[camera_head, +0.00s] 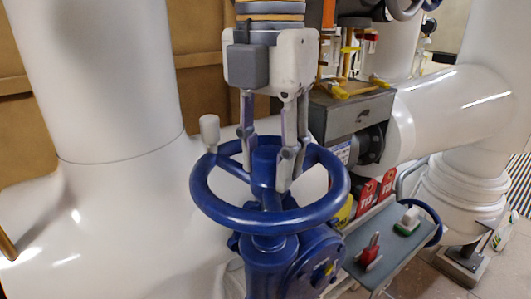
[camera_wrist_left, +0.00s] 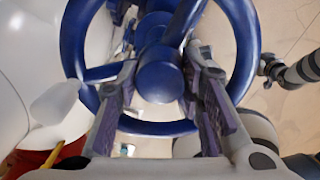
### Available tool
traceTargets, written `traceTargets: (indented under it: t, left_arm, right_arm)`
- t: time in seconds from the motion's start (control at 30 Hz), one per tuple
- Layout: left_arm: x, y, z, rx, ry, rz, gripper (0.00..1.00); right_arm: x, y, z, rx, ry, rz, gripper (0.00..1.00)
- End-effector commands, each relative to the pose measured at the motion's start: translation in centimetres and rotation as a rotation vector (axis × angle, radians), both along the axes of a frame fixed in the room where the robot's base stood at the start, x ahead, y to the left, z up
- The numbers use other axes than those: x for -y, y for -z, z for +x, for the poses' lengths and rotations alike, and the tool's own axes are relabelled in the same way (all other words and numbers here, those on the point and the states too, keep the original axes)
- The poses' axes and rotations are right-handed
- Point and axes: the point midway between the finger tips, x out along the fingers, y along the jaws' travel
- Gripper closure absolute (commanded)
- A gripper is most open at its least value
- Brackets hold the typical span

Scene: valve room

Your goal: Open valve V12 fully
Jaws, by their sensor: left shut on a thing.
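A blue handwheel (camera_head: 325,207) with spokes and a hub (camera_head: 265,155) sits on a blue valve body (camera_head: 272,268). It also fills the middle of the left wrist view (camera_wrist_left: 75,40). A white knob (camera_head: 209,130) stands up from its rim at the left. My left gripper (camera_head: 265,172) comes down from above, inside the rim. Its two fingers are shut on the wheel at the hub, one on each side; the hub (camera_wrist_left: 160,75) shows between them in the left wrist view. The exact finger contact is partly hidden. My right gripper is not seen.
Red tags (camera_head: 367,198) with small lettering hang right of the wheel. A grey shelf (camera_head: 385,245) with a red and a green-and-white item is close to its lower right. A grey box (camera_head: 350,115) stands behind. Large white pipes (camera_head: 100,80) flank the wheel.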

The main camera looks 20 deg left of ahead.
Motion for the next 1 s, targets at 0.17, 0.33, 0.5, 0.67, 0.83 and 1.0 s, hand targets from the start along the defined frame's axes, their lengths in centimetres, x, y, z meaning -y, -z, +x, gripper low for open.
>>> traceTargets:
  t: [0.17, 0.33, 0.5, 0.67, 0.83, 1.0]
  left_arm:
    - [0.03, 1.31, 0.03, -0.030, -0.453, 0.009, 0.97]
    - [0.05, 1.46, 0.06, -0.034, -0.690, 0.008, 0.97]
    - [0.03, 1.48, 0.13, -0.026, -1.137, 0.010, 0.97]
    - [0.05, 1.57, 0.15, -0.028, -1.377, 0.011, 0.97]
    - [0.01, 1.57, 0.20, -0.018, -1.826, 0.013, 0.97]
    - [0.05, 1.57, 0.19, -0.020, -2.074, 0.012, 0.97]
  right_arm:
    - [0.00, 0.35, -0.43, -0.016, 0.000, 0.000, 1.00]
    - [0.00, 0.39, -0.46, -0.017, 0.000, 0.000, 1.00]
    - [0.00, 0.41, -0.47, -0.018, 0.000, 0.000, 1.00]
    - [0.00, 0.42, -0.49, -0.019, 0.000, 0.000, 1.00]
    - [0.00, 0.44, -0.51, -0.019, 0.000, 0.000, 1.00]
    - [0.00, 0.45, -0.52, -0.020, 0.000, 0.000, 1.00]
